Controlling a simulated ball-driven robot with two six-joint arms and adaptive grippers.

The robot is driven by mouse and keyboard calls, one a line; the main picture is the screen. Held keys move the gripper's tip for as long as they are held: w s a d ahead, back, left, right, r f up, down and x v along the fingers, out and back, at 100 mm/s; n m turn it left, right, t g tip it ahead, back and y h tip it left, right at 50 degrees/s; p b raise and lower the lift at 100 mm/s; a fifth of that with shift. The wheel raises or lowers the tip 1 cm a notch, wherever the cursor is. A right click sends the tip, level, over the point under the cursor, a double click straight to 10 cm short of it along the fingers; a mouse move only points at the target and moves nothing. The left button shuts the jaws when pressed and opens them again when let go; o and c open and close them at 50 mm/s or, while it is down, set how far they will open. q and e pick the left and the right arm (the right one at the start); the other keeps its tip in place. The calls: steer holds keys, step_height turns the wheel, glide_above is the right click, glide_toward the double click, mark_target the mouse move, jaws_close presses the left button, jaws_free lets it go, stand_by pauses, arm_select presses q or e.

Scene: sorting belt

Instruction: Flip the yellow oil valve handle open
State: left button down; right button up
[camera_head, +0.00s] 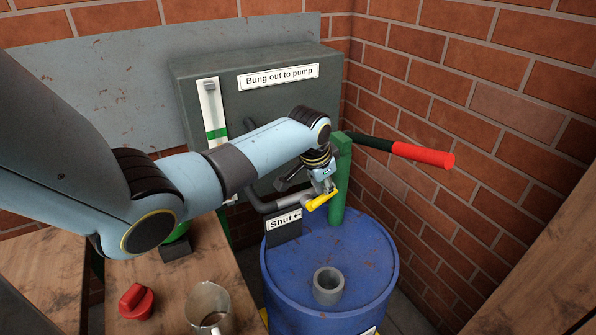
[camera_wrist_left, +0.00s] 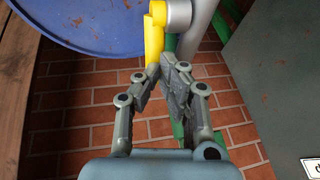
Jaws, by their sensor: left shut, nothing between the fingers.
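The yellow valve handle (camera_head: 319,202) sits just above the blue drum (camera_head: 330,262), beside a "Shut" sign (camera_head: 284,220) with an arrow pointing left. My left gripper (camera_head: 326,186) is at the handle in the head view and partly hides the pipe behind. In the left wrist view the handle (camera_wrist_left: 154,38) runs down from a grey round fitting (camera_wrist_left: 178,14). There my left gripper (camera_wrist_left: 161,72) has its fingertips together, empty, at the handle's lower end. They look very close to it; I cannot tell whether they touch. My right gripper is not in view.
A green post (camera_head: 340,178) carries a lever with a red grip (camera_head: 424,155) at the right. A grey bung (camera_head: 328,285) stands on the drum. A red cap (camera_head: 136,301) and a metal jug (camera_head: 209,307) are on the wooden bench (camera_head: 185,272). A brick wall closes the right side.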

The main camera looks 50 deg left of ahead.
arm_select(q)
steer(key=shift+w+d+f+g, duration=0.2)
steer(key=shift+w+f+g, duration=0.25)
steer(key=shift+g, duration=0.35)
steer(key=shift+w+f+g+y+b, duration=0.3)
steer(key=shift+f+g+y+b, duration=0.1)
steer(key=shift+g+b, duration=0.35)
steer(key=shift+w+d+f, duration=0.1)
steer(key=shift+w, duration=0.05)
steer(key=p+v, duration=0.4)
steer(key=shift+w+r+p, duration=0.2)
steer(key=shift+r+p, duration=0.05)
steer(key=shift+p, duration=0.05)
steer(key=w+v, duration=0.1)
steer(key=v, duration=0.8)
steer(key=shift+s+d+r, duration=0.25)
steer(key=shift+d, duration=0.1)
